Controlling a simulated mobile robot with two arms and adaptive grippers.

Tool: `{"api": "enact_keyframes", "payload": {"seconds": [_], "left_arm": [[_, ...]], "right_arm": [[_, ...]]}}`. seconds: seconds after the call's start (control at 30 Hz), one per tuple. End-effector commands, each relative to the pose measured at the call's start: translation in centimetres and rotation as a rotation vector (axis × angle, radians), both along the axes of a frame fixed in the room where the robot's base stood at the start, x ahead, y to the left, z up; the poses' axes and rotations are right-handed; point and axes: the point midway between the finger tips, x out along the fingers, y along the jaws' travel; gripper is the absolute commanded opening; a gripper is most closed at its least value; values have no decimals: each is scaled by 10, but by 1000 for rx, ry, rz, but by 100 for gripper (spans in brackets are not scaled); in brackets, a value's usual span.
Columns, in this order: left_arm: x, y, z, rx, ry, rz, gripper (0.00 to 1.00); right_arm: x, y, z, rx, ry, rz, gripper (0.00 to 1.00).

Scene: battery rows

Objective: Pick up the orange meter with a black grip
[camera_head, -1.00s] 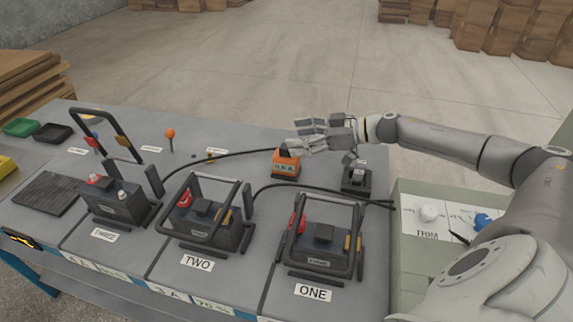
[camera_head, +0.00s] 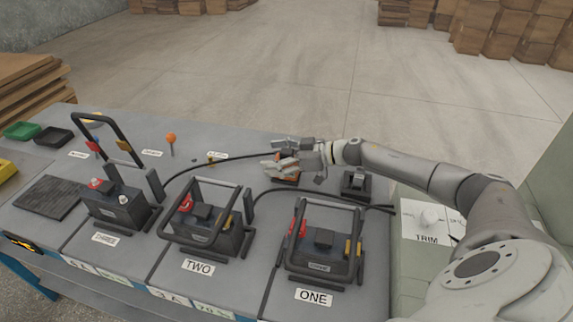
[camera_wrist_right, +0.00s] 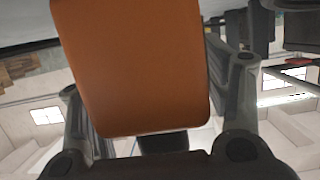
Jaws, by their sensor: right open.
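The orange meter (camera_head: 287,178) stands on the bench behind batteries ONE and TWO, partly covered by my right gripper (camera_head: 277,155). My right gripper is open, its fingers reaching left over and around the top of the meter. In the right wrist view the meter's orange body (camera_wrist_right: 135,65) fills the space between the two spread fingers. A dark part, probably its black grip (camera_wrist_right: 163,142), shows just past the orange body. I cannot tell whether a finger touches the meter. My left gripper is not in view.
Framed batteries ONE (camera_head: 323,250), TWO (camera_head: 200,225) and THREE (camera_head: 118,208) stand along the front. A black device (camera_head: 356,186) sits right of the meter, and a black cable (camera_head: 225,161) runs from near it leftward. An orange-topped post (camera_head: 170,139) stands back left.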

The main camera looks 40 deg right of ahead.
Motion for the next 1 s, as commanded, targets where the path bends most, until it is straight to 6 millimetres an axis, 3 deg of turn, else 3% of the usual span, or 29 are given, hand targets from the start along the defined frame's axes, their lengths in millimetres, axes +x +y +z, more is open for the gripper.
{"api": "enact_keyframes", "payload": {"seconds": [0.27, 0.7, 0.77, 1.0], "left_arm": [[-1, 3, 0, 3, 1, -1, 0], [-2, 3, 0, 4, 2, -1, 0], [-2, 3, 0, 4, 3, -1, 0], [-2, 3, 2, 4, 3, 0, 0]], "right_arm": [[3, 2, -2, -2, 1, -2, 70], [3, 2, -1, -1, 1, -1, 17], [4, 2, 0, -1, -1, -1, 12], [3, 2, 1, -1, -1, -1, 11]]}}
